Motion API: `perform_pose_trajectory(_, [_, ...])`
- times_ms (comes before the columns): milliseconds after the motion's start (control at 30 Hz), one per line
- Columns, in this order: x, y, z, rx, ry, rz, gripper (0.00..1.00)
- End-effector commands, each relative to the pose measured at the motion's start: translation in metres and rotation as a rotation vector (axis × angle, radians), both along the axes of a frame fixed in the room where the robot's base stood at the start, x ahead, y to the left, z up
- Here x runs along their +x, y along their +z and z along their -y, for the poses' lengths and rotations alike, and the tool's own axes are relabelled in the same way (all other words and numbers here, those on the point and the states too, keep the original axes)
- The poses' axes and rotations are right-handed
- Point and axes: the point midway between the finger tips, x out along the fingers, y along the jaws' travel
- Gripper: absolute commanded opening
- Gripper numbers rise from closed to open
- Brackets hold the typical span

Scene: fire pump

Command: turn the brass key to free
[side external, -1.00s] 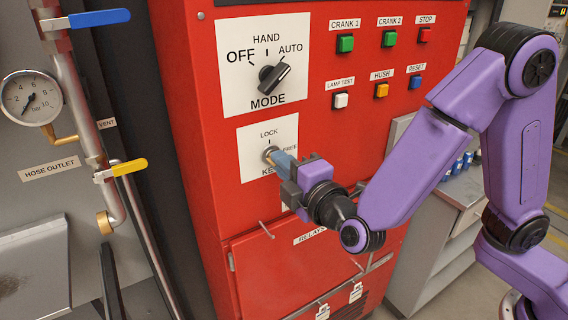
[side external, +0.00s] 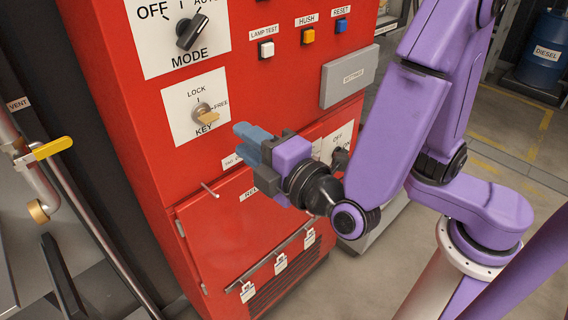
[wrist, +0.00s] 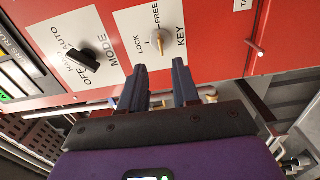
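The brass key (side external: 208,117) sits in its lock on the white KEY plate (side external: 180,127), below the MODE knob. LOCK is marked above it and FREE to its right. Its bow lies roughly sideways, toward the FREE side. The key also shows in the wrist view (wrist: 157,40), its bow running along the line toward the FREE label. My gripper (side external: 241,142) is off the panel, to the right of and below the key, touching nothing. In the wrist view its two blue fingers (wrist: 160,82) are apart, with nothing between them.
The black MODE knob (side external: 191,33) is above the key. Lamp test, hush and reset buttons and a grey settings box (side external: 349,74) are to the right. The relays door (side external: 240,230) is below. A yellow-handled valve (side external: 50,148) is at the left. Space before the panel is free.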

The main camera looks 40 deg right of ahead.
Motion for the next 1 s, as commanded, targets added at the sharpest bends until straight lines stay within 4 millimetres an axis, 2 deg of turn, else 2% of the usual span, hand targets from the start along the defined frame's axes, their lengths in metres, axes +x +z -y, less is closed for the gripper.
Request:
perform_pose_trajectory(33, [-0.012, 0.000, -0.002, 0.001, 0.008, -0.001, 0.31])
perform_pose_trajectory(200, [-0.046, 0.000, -0.002, 0.002, 0.006, 0.001, 0.31])
perform_pose_trajectory(400, [-0.071, 0.000, -0.001, 0.003, 0.003, 0.001, 0.31])
perform_pose_trajectory(600, [-0.079, 0.000, 0.000, 0.003, -0.001, 0.001, 0.31])
perform_pose_trajectory(867, [-0.079, 0.000, 0.000, 0.003, -0.002, 0.001, 0.31])
perform_pose_trajectory(1000, [-0.073, -0.003, 0.013, -0.015, -0.048, -0.034, 0.31])
